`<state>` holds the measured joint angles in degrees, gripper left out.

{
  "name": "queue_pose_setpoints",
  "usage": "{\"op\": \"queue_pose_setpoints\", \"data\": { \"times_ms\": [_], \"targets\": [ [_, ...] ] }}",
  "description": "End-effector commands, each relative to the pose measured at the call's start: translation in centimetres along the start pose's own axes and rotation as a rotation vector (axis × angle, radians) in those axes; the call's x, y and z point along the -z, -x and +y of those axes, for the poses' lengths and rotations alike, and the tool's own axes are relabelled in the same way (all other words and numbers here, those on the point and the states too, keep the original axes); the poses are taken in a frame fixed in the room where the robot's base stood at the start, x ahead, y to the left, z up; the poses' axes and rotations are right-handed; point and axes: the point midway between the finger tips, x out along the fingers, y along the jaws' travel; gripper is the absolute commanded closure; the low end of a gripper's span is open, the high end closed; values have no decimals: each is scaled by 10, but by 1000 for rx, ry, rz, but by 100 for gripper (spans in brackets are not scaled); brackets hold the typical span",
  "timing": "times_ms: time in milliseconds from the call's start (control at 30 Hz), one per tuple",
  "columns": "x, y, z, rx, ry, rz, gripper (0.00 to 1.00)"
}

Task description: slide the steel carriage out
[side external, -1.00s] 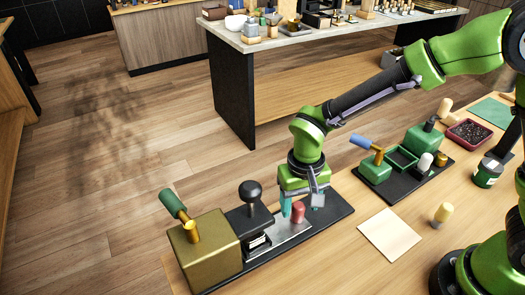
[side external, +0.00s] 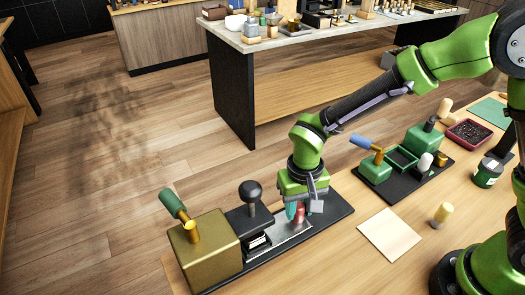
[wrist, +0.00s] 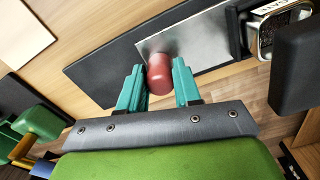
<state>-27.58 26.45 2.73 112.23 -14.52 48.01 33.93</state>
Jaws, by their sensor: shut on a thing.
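The steel carriage (side external: 284,233) is a flat bright plate with an upright red knob (side external: 300,214). It lies on a long black base, its left end by a dark block with a black ball-topped handle (side external: 250,192). In the wrist view the steel plate (wrist: 205,40) runs up toward a metal-rimmed opening (wrist: 272,28). My gripper (side external: 296,211) is low over the plate, its teal fingers on either side of the red knob. In the wrist view my gripper (wrist: 159,88) is shut on the knob (wrist: 158,72). Part of the plate is hidden behind the gripper.
A brass-coloured block (side external: 205,250) with a green-handled lever stands at the base's left end. The bare black base (side external: 335,213) extends right of the carriage. A pale square sheet (side external: 391,234), a yellow-topped peg (side external: 442,214) and a green fixture (side external: 375,170) are further right.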

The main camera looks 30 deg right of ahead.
Motion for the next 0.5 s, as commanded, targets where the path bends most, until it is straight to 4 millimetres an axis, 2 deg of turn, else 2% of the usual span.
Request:
{"op": "queue_pose_setpoints", "data": {
  "times_ms": [167,267,500],
  "targets": [
    [0,0,7,-2,-3,-5,100],
    [6,0,27,-2,-9,-6,100],
    [21,0,87,-2,-10,-7,100]
  ]
}}
